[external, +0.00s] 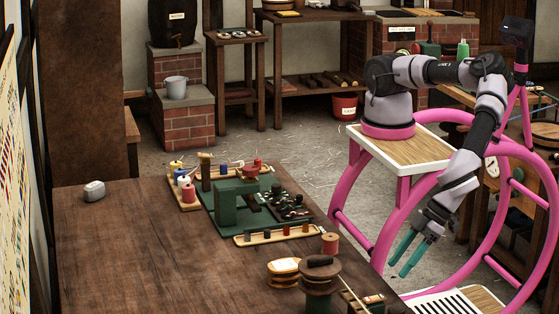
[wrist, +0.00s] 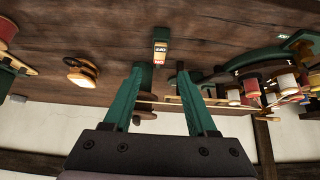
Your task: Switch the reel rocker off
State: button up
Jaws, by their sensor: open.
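The reel rocker (wrist: 160,50) is a small dark green block with a cream OFF label and a red ON label. In the wrist view it lies on the wooden table, beyond and between my fingertips. Which side is pressed down I cannot tell. In the external view, a small dark box with pale marks (external: 374,302) at the table's near right edge looks like the same thing. My gripper (external: 398,268) is open and empty, pointing down just off the table's right edge. Its teal fingers also show in the wrist view (wrist: 160,76), apart from the rocker.
A dark round-topped reel (external: 319,275), a red-brown spool (external: 330,243) and a pale layered stack (external: 284,268) stand close by. A green machine (external: 237,200) with spools sits further back. The table's left part (external: 140,250) is clear but for a small grey object (external: 94,190).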

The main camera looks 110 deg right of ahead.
jog(key=shift+v, duration=1)
jog(key=g, duration=0.7)
send_near(375, 298)
notch_tip(375, 298, down, 8)
jog(key=shift+w+r, duration=0.15)
